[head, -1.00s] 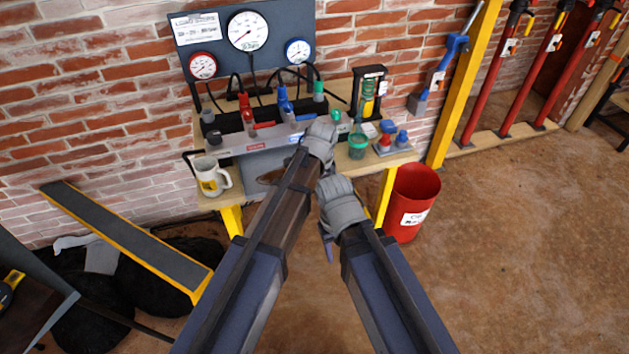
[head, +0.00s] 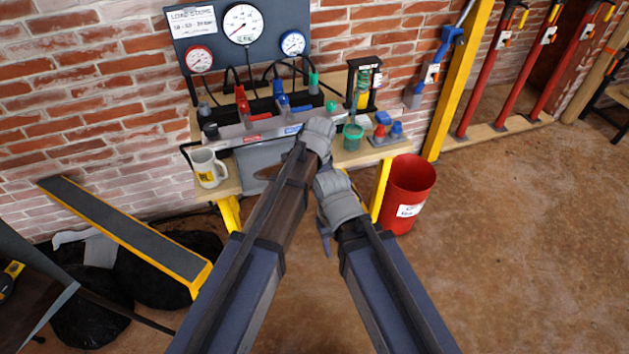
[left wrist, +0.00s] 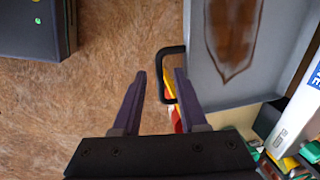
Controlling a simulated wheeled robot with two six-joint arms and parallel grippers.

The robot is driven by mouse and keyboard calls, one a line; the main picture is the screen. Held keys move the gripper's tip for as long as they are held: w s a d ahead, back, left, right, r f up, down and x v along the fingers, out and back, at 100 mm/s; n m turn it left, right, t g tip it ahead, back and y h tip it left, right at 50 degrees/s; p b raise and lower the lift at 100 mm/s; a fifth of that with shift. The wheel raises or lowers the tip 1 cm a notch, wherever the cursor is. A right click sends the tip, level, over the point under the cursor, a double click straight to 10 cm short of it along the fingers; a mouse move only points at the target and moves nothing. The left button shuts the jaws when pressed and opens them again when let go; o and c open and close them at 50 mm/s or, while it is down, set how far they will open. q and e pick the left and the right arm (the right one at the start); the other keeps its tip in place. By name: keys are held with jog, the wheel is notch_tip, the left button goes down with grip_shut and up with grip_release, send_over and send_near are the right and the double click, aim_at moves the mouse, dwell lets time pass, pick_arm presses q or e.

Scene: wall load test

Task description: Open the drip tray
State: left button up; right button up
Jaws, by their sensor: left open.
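The drip tray is a grey box (head: 256,155) with a brown stain, under the front rail of the wall bench. In the left wrist view its grey floor (left wrist: 275,65) and black loop handle (left wrist: 160,66) fill the upper right. My left gripper (left wrist: 160,76) is open, with two dark purple fingers. The handle's outer bar shows between the fingertips, and the right finger overlaps the handle; I cannot tell whether they touch. In the head view my left arm hides part of the tray. My right gripper (head: 325,240) hangs beside the left forearm; its jaws are mostly hidden.
A mug (head: 208,168) stands at the bench's left end. A green jar (head: 353,137) and coloured levers (head: 283,105) are on the bench. A red bin (head: 408,190) stands right of the yellow leg (head: 380,188). A yellow-edged ramp (head: 125,232) lies left. Floor to the right is clear.

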pick_arm(q)
jog(key=shift+r, duration=0.1)
notch_tip(320, 180, up, 7)
jog(key=s+p, duration=0.1)
jog(key=p, duration=0.6)
jog(key=shift+s+d+r+p, duration=0.15)
jog(key=shift+d+r+p, duration=0.05)
jog(key=shift+p, duration=0.1)
jog(key=s+a+n+g, duration=0.1)
jog(key=s+a+n, duration=1.35)
jog(key=a, duration=0.35)
jog(key=s+d+m+g, duration=0.1)
jog(key=s+d+m, duration=0.3)
jog(key=d, duration=0.7)
jog(key=shift+s+y, duration=0.3)
jog(key=shift+s, duration=0.55)
